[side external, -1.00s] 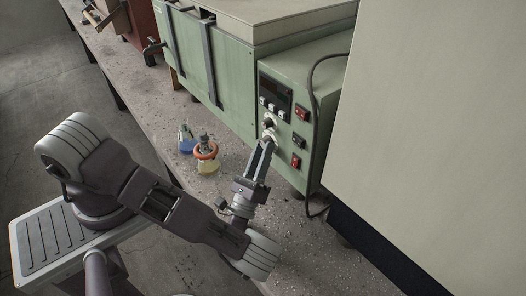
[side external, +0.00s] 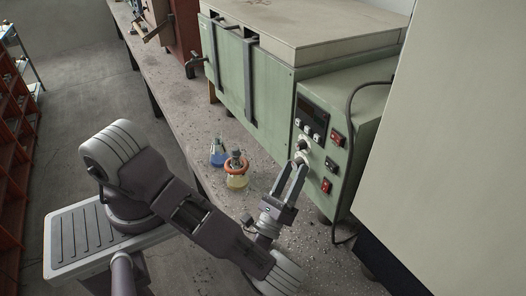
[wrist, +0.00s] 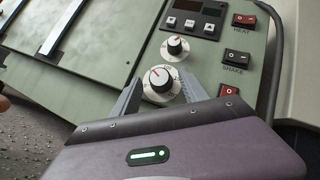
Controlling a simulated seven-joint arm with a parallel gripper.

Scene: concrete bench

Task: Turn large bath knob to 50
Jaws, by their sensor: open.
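The large bath knob (wrist: 160,82), with a white skirt and a dark pointer ring with a red mark, is on the green bath's control panel. In the side view my gripper (side external: 294,167) reaches up to the panel and partly hides the knob. A smaller knob (wrist: 175,47) sits just above the large one.
Red and black rocker switches (wrist: 236,56) line the panel's right side, and a display with white buttons (wrist: 190,23) is above. A dark cable (side external: 349,150) hangs at right.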

